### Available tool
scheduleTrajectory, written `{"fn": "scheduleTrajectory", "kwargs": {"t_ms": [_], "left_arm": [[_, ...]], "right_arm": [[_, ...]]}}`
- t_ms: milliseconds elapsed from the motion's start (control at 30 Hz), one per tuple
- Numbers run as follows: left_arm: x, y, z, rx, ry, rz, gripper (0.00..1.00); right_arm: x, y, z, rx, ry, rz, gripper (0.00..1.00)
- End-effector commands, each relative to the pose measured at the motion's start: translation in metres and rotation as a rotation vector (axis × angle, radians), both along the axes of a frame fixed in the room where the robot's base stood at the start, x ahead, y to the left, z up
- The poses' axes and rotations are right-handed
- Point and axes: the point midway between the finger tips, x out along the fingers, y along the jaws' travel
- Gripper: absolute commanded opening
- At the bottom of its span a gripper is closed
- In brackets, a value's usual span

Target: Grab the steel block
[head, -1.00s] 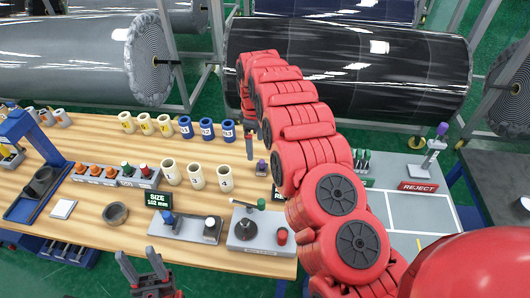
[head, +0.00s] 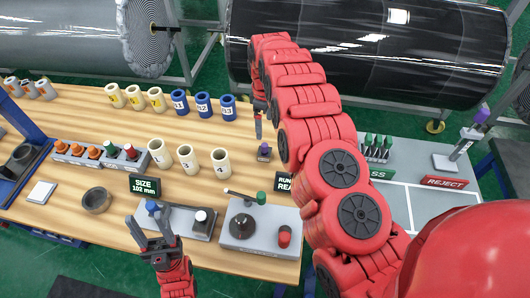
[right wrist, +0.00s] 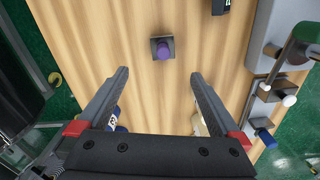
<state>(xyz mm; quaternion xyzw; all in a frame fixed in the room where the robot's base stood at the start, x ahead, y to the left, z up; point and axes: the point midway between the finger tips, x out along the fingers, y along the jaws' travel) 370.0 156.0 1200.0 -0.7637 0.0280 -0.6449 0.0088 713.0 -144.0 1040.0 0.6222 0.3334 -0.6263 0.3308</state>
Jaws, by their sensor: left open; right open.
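A small dark grey metal block with a purple knob (head: 264,152) stands on the wooden table in the head view; it looks like the steel block. It also shows in the right wrist view (right wrist: 162,48), centred between and beyond the fingertips. My right gripper (head: 259,128) is open and empty, close to the block on its far side in the head view; it also shows in the right wrist view (right wrist: 160,80). My left gripper (head: 149,226) is open and empty at the table's near edge, by a grey fixture with a blue knob (head: 153,207).
A grey station with a green-knobbed lever (head: 247,228) and a dark display (head: 287,186) stand near the block. White sleeves (head: 188,158) and blue sleeves (head: 204,105) stand left of it. A flat pale square (head: 41,192) and a grey ring (head: 96,200) lie further left.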

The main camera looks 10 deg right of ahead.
Motion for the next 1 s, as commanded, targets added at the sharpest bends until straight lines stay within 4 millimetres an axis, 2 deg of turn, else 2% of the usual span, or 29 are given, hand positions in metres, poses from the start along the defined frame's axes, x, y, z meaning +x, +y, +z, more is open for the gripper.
{"fn": "scheduleTrajectory", "kwargs": {"t_ms": [100,300,633,767,833,900,1000], "left_arm": [[0.0,0.0,-0.007,0.0,0.001,0.0,0.5],[0.0,0.0,-0.027,0.0,0.001,0.0,0.5],[0.0,0.0,-0.035,0.0,0.0,0.0,0.5],[0.0,0.0,-0.04,0.0,0.001,0.0,0.5],[0.0,0.0,-0.052,0.0,0.0,0.0,0.5],[0.0,0.0,-0.06,0.0,0.001,0.0,0.5],[0.0,0.0,-0.06,0.0,0.001,0.0,0.5]], "right_arm": [[0.0,0.0,-0.034,-0.001,-0.001,-0.001,1.0],[0.0,0.0,-0.078,-0.001,-0.004,0.001,1.0],[-0.001,0.0,-0.098,0.0,-0.004,0.001,1.0],[-0.006,0.0,-0.12,-0.001,0.0,0.001,1.0],[-0.006,0.0,-0.136,0.0,-0.004,0.0,1.0],[-0.005,0.0,-0.143,0.001,-0.006,0.0,1.0],[-0.005,0.0,-0.143,0.001,-0.006,0.0,1.0]]}}
